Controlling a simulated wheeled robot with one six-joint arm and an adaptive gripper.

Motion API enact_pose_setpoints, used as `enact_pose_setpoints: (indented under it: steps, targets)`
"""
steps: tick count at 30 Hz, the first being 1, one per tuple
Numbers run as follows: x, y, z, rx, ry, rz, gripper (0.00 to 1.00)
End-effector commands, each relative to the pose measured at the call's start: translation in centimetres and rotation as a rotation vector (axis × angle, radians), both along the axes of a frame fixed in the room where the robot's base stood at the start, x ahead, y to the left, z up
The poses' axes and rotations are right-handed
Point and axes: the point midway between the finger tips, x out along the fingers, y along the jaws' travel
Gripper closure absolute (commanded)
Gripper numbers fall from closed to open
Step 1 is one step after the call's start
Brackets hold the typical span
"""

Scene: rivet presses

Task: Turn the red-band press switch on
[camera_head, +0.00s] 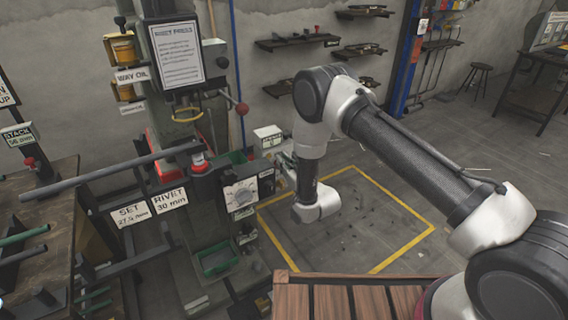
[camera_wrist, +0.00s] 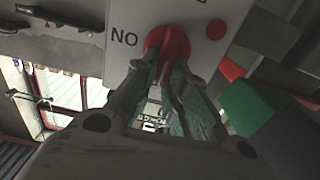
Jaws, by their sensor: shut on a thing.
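The switch is a red round knob (camera_wrist: 167,38) on a pale panel (camera_wrist: 205,50), seen close up in the wrist view. Letters reading "NO" stand on the panel left of the knob. My gripper (camera_wrist: 168,66) is shut on the knob, its two fingers coming up from below and covering the knob's lower part. The knob's exact angle is hard to tell behind the fingers. In the head view, the press shows a red band (camera_head: 164,172) low on its body. My arm reaches to the press's right side there; the fingertips and the knob cannot be made out.
A red button (camera_wrist: 216,29) sits right of the knob, and a green block (camera_wrist: 250,105) lies further right.

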Motion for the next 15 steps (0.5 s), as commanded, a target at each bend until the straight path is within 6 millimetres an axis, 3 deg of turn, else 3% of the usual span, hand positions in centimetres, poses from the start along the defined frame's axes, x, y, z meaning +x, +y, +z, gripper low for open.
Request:
enact_pose_setpoints:
  steps: [15]
  targets:
    - [0.35,-0.51,-0.11,0.198,0.135,0.0,1.0]
